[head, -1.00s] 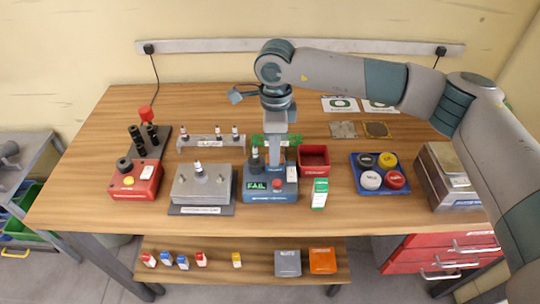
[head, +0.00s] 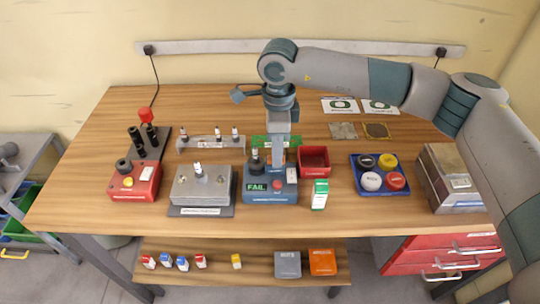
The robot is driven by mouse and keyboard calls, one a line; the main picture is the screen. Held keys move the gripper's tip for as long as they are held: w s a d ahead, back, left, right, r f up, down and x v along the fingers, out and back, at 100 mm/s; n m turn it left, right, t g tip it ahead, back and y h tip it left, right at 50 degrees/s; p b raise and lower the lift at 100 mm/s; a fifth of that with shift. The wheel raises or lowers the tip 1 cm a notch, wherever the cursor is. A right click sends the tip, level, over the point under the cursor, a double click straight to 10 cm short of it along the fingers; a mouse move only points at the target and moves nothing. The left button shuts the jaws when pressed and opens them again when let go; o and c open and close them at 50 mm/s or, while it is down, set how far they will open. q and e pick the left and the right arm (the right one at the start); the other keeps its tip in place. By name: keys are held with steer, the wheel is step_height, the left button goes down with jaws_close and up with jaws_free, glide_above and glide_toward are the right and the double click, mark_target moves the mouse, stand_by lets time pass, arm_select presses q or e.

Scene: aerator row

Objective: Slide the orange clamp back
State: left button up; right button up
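The blue-grey tester (head: 262,197) stands at the middle front of the bench, with a lit green FAIL display and a red button. A black fitting with a metal tip (head: 255,161) stands upright on its left side. A small orange part (head: 291,161), apparently the clamp, shows at the tester's back, mostly hidden by my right gripper. My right gripper (head: 279,165) points down over the tester's back; its fingers look close together, but whether they hold the clamp is hidden. My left gripper is not in view.
A red bin (head: 314,149) and a green-white box (head: 320,203) stand close to the tester's right. A metal block fixture (head: 186,196) stands to its left. A rack with small parts (head: 192,142) and a green board (head: 262,138) lie behind. A blue tray (head: 354,185) holds several round caps.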

steer(key=shift+r+p, duration=0.75)
steer(key=shift+r, duration=3.15)
steer(key=shift+f, duration=0.1)
